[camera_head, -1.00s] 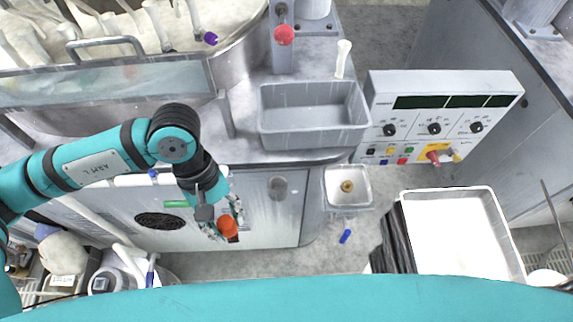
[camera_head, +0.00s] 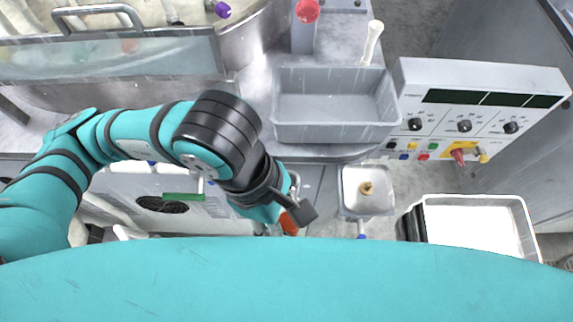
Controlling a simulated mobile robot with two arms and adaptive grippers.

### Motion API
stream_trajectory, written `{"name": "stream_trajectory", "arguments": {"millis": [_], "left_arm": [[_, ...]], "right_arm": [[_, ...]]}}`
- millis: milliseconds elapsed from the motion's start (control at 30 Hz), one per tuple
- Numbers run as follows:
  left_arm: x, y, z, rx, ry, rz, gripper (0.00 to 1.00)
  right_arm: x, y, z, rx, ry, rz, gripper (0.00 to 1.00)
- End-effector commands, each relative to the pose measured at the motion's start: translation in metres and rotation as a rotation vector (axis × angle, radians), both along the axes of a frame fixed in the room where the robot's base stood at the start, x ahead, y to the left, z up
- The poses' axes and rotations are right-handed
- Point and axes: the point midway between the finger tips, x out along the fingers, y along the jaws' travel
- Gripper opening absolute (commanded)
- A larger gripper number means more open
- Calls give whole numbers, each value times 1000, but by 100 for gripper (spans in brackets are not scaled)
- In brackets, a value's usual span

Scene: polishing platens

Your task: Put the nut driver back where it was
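My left arm comes in from the left and bends down over the front of the machine. Its gripper (camera_head: 284,218) is partly hidden behind its own wrist and the teal body edge at the bottom. An orange-handled tool, which I take to be the nut driver (camera_head: 289,223), sits between the fingers, which look closed on it. Only a short piece of the orange handle shows; its shaft is hidden. My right gripper is not in view.
A grey bin (camera_head: 335,133) stands on the bench edge, apparently empty. Right of it is a control panel (camera_head: 475,95) with knobs. Below the bin is a small metal tray (camera_head: 366,207) with a brass piece (camera_head: 367,188). A white-bottomed tray (camera_head: 475,220) lies at lower right.

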Motion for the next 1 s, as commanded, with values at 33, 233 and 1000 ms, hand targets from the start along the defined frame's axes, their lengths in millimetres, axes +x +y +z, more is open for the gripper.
{"name": "stream_trajectory", "arguments": {"millis": [33,233,1000], "left_arm": [[2,0,-7,-3,-5,-4,0],[10,3,1,3,-4,-6,0],[137,1,-16,2,0,-11,0]], "right_arm": [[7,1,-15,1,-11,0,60],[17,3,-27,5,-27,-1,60],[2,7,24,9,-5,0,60]]}}
